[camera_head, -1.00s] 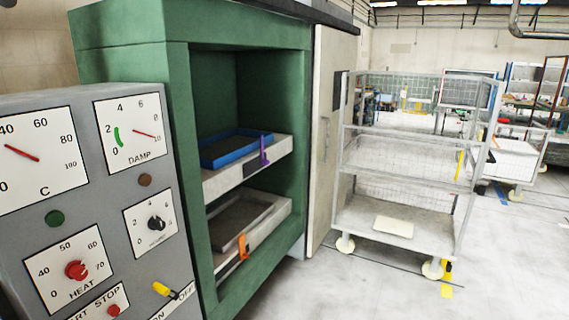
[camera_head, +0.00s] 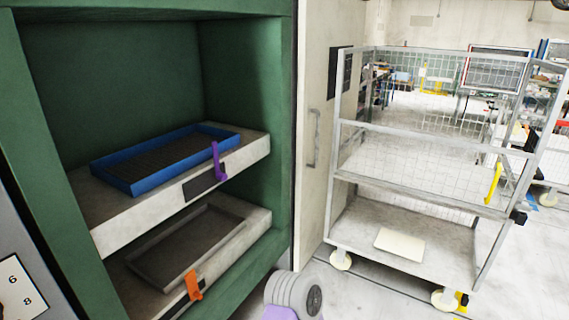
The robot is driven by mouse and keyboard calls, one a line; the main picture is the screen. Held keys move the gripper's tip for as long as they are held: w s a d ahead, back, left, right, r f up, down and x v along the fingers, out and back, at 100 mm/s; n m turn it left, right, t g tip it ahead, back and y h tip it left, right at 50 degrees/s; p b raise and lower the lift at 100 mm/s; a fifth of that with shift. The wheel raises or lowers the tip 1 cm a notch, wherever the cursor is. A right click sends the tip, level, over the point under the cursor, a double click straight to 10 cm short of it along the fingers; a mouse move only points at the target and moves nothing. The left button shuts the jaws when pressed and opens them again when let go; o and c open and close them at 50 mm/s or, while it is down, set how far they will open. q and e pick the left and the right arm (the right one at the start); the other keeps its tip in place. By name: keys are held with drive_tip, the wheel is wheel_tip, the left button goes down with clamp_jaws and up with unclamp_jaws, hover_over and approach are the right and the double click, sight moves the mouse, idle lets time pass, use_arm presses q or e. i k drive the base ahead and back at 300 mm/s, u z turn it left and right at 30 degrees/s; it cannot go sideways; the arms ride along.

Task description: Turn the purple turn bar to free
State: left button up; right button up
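The purple turn bar (camera_head: 216,161) stands upright on the front edge of the upper shelf (camera_head: 118,217) in the green press cabinet. It is beside a dark plate on that shelf's front and close to the right end of a blue tray (camera_head: 127,183). One of my arm links shows at the bottom middle of the view, below and right of the bar and apart from it. Neither of my grippers is in view.
An orange turn bar (camera_head: 193,285) is on the lower shelf's front, with a dark tray (camera_head: 152,268) behind it. The cabinet's pale door (camera_head: 325,125) stands open. A wire cart (camera_head: 372,253) holding a cream slab (camera_head: 399,244) stands to the right.

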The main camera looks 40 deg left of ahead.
sight(222, 176)
drive_tip(key=u, duration=0.5)
drive_tip(key=i, duration=1.45)
drive_tip(key=u, duration=1.1)
